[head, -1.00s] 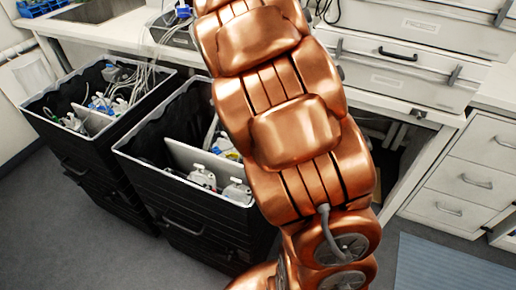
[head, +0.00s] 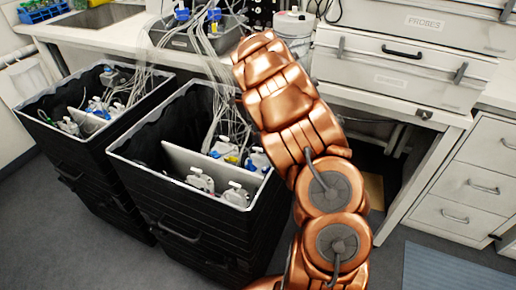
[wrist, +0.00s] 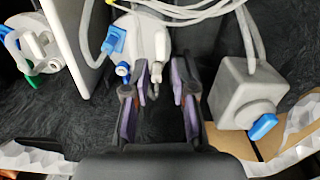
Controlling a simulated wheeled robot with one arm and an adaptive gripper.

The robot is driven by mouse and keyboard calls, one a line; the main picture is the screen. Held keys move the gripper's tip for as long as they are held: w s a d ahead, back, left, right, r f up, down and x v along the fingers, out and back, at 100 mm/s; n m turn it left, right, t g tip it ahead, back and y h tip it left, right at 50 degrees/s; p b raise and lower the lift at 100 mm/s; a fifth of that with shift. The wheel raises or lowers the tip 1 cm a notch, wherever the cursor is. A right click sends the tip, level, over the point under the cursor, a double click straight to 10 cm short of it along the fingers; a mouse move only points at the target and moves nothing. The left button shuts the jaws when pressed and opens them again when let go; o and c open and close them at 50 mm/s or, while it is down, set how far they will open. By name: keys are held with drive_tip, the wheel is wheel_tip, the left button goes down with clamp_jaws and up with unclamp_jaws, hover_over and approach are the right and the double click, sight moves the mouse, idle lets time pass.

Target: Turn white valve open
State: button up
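In the wrist view my gripper (wrist: 165,82) is open, its dark fingers with purple pads spread apart. A white valve body (wrist: 152,38) with a blue part on its left side lies just beyond the fingertips; I cannot tell whether they touch it. A white fitting with blue and green parts (wrist: 38,48) is at the upper left. A grey-white box with a blue knob (wrist: 250,98) is right of the fingers. In the head view, white valves (head: 200,180) sit in the nearer black crate (head: 150,178); my arm hides the gripper there.
A white divider panel (wrist: 80,35) stands left of the valve body. A second black crate (head: 75,150) with similar fittings is at the left. Pale tubes (head: 215,60) run from the crates to the counter (head: 100,38). White drawers (head: 470,180) stand at the right.

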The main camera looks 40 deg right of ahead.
sight(258, 149)
wheel_tip(258, 149, down, 7)
drive_tip(key=shift+r, duration=0.2)
clamp_jaws()
idle(0.3)
